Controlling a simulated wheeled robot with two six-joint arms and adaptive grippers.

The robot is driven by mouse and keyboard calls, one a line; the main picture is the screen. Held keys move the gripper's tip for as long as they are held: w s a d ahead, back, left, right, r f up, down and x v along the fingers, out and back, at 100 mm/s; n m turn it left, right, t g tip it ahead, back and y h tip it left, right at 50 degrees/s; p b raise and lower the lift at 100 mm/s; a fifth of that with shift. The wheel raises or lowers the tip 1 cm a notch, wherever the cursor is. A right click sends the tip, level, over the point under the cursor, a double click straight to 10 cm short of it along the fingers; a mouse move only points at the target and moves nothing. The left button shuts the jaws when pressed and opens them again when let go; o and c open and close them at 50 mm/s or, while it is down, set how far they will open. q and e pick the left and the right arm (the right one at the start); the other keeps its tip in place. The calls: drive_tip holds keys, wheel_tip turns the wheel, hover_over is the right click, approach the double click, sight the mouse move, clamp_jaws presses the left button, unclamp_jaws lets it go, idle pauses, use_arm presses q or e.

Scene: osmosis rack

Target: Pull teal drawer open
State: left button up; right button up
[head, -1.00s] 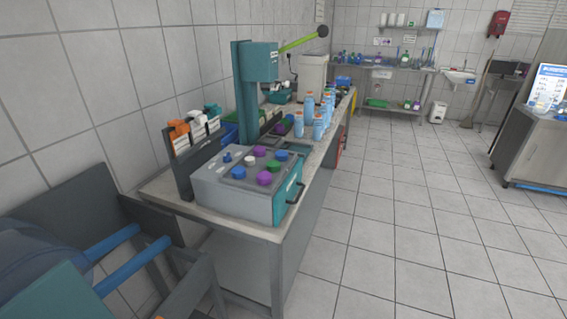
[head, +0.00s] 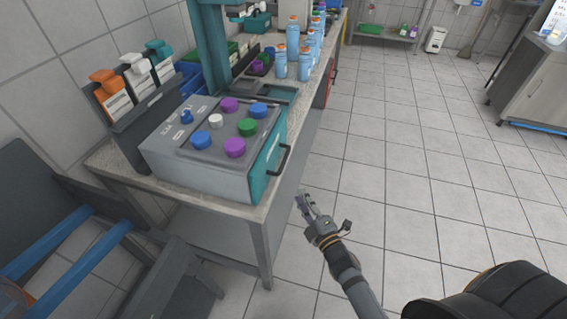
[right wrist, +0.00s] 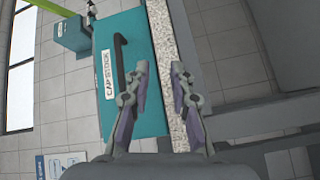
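The teal drawer front (head: 265,163) is on the right side of a grey box on the workbench, with a dark bar handle (head: 284,160). It looks closed. In the right wrist view the teal drawer front (right wrist: 144,112) carries a white label, and its black handle (right wrist: 120,62) lies ahead and left of the fingers. My right gripper (head: 307,203) is beside the bench, below and right of the handle, apart from it. In the right wrist view the right gripper (right wrist: 159,72) has its fingers spread with nothing between them. My left gripper is not in view.
The grey box (head: 195,165) has several coloured caps on top. Blue bottles (head: 293,40) stand behind it on the workbench (head: 110,160). A dark rack (head: 120,125) of cartons is at its left. The tiled floor (head: 400,190) right of the bench is clear.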

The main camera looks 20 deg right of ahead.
drive_tip(key=n+t, duration=0.2)
approach(284, 160)
drive_tip(key=shift+y, duration=0.4)
drive_tip(key=p+x, duration=0.1)
drive_tip(key=x, duration=0.2)
drive_tip(key=p+x, duration=0.1)
drive_tip(key=x, duration=0.2)
drive_tip(key=p+x, duration=0.1)
drive_tip(key=x, duration=0.2)
drive_tip(key=shift+w+d+f, duration=0.1)
drive_tip(key=shift+d+f, duration=0.1)
drive_tip(key=shift+f, duration=0.1)
drive_tip(key=shift+w+a, duration=0.1)
drive_tip(key=shift+w, duration=0.4)
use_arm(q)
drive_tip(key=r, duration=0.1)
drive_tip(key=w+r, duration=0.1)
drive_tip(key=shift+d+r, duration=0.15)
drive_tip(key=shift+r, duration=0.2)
use_arm(e)
drive_tip(key=shift+c, duration=0.2)
clamp_jaws()
